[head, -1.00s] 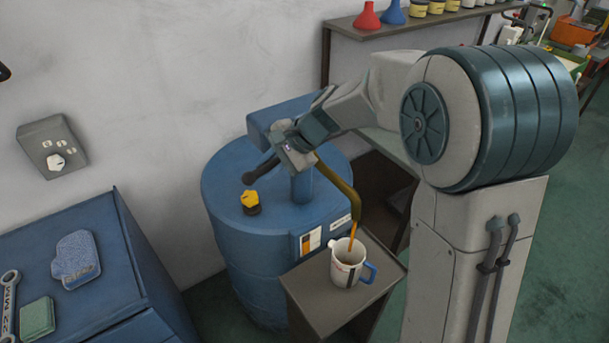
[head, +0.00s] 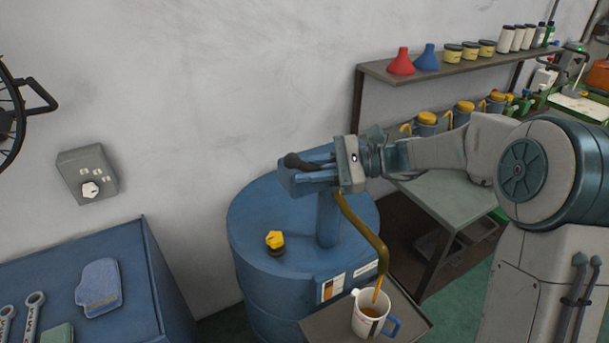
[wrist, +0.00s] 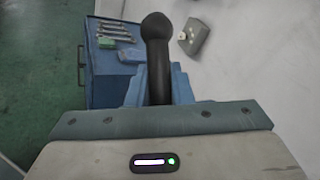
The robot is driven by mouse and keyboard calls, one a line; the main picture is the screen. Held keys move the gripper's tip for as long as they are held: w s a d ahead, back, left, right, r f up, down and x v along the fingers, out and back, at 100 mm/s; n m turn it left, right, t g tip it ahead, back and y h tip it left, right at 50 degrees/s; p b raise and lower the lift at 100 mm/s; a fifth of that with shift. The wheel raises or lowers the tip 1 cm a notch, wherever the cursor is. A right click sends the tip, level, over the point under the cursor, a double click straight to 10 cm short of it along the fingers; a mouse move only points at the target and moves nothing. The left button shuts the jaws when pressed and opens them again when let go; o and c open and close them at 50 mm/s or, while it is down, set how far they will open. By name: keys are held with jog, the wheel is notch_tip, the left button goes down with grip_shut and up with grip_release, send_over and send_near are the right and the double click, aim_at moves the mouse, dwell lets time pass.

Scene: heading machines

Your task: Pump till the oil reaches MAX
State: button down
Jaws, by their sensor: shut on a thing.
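My gripper (head: 312,172) is shut on the black pump handle (head: 297,160) at the top of the blue drum (head: 250,225). In the wrist view the dark handle (wrist: 158,55) with its round knob stands out between my jaws. A curved brown spout (head: 368,235) runs from the pump down to a white jug (head: 369,316) with a blue handle. An orange-brown stream of oil (head: 377,291) falls from the spout into the jug, and brown oil shows inside it. The MAX mark cannot be read in these views.
The jug stands on a small grey stand (head: 413,318) beside the drum. A yellow cap (head: 275,239) sits on the drum top. A blue cabinet (head: 130,285) with wrenches and a cloth is at left; a shelf (head: 400,76) with funnels and jars is behind my arm.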

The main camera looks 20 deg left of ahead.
jog(key=shift+w+d+r+m+g+y+p, duration=0.3)
jog(key=shift+w+d+r+g+y, duration=0.15)
jog(key=shift+r, duration=0.2)
jog(key=shift+t, duration=0.25)
jog(key=c, duration=1.3)
grip_release()
jog(key=b+v, duration=0.3)
jog(key=v, duration=1)
jog(key=shift+w+d+f, duration=0.15)
jog(key=shift+w+d, duration=0.05)
jog(key=shift+d, duration=0.1)
